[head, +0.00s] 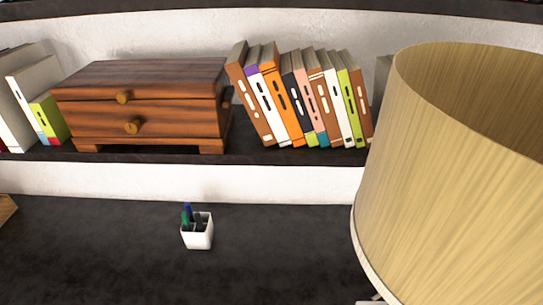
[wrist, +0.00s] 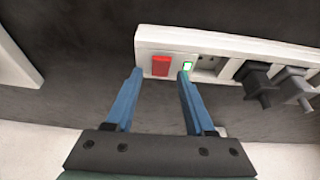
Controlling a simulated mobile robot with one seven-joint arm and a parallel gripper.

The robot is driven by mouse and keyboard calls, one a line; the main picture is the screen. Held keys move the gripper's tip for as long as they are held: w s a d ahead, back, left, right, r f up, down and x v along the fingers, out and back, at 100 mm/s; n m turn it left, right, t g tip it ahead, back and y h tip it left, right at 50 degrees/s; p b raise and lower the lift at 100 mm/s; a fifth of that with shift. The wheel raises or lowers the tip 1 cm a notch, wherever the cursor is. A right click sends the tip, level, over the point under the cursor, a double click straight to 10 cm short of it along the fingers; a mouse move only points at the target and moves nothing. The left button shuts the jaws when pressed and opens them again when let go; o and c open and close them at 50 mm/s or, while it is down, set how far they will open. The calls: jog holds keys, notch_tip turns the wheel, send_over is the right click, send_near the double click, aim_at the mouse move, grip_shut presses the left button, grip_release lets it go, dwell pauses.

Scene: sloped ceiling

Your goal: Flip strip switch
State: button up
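The power strip (wrist: 220,44) shows in the wrist view as a white bar on a dark surface, running from upper middle to the right edge. Its red switch (wrist: 160,65) is near the left end, and a small green light (wrist: 187,65) glows just right of it. My gripper (wrist: 160,74) is open, with its two blue fingers apart and nothing between them. The fingertips are at the strip's lower edge, one at each side of the red switch. I cannot tell whether they touch the strip. The head view shows neither the strip nor my gripper.
A white edge (wrist: 14,55) is at the left. In the head view, a large lampshade (head: 460,170) fills the right, and a pen cup (head: 197,231) stands on the dark surface below a shelf with a wooden drawer box (head: 150,85) and books (head: 300,95).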

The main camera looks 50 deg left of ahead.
grip_shut()
jog(key=shift+s+d+f+t+y+b, duration=0.2)
jog(key=shift+t+y+b, duration=0.25)
jog(key=shift+b, duration=0.2)
jog(key=shift+s+d+f+t+y+b, duration=0.1)
jog(key=shift+d+f+t+y+b, duration=0.1)
jog(key=shift+t+y+b, duration=0.3)
jog(key=shift+r+y+b, duration=0.25)
jog(key=shift+y+b, duration=0.3)
jog(key=shift+b, duration=0.15)
jog(key=shift+r, duration=0.1)
jog(key=shift+o, duration=0.7)
grip_release()
